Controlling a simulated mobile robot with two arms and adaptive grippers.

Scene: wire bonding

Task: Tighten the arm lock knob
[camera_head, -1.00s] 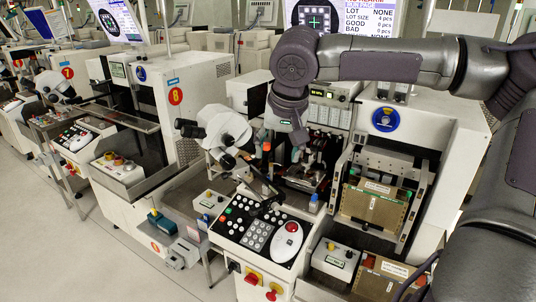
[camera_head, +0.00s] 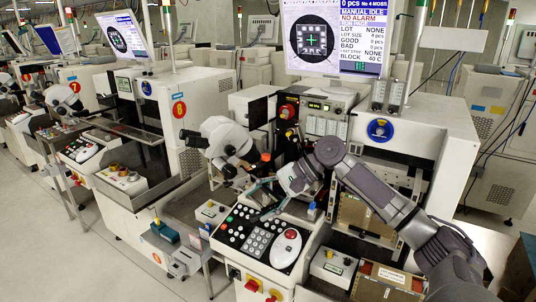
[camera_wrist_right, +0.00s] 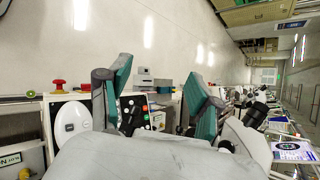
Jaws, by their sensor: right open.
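My right gripper (camera_head: 262,199) is open and empty, low over the back edge of the button panel (camera_head: 252,232), in front of the bonder's work area. In the right wrist view its two teal-padded fingers (camera_wrist_right: 157,98) are spread apart, with panel buttons (camera_wrist_right: 135,112) and floor seen between them. An orange-topped knob (camera_head: 266,157) stands just behind the gripper, beside the white microscope (camera_head: 226,140). I cannot tell whether this is the arm lock knob; no label shows, and my right arm hides part of the work area. My left gripper is not in view.
Red and yellow switches (camera_head: 252,285) are on the panel's front. Magazines (camera_head: 385,284) sit at lower right. Floor is clear at left.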

